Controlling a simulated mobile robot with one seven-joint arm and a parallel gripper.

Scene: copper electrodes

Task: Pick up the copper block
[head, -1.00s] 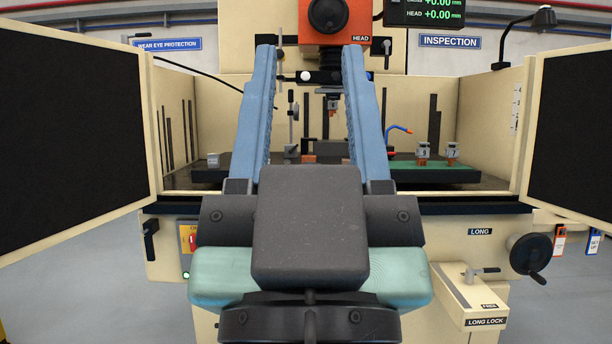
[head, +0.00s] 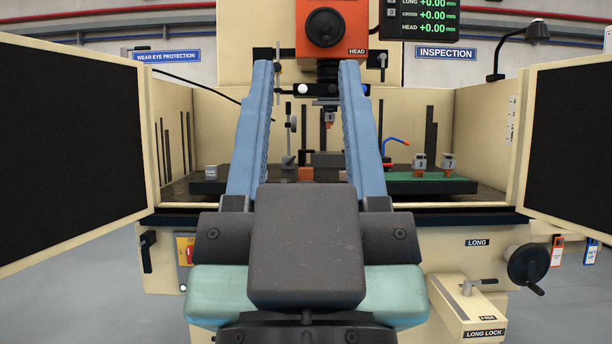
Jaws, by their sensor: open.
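A small copper-orange block (head: 306,174) sits on the machine's dark work table, seen between my two fingers. The blocks appear in the gap between the fingers, beyond the gripper body. The right finger hides part of the table behind it.
A machine head (head: 333,22) with a hanging electrode (head: 329,117) is above the table. A grey block (head: 211,172) is at left. Open doors (head: 62,155) (head: 572,150) flank the opening.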

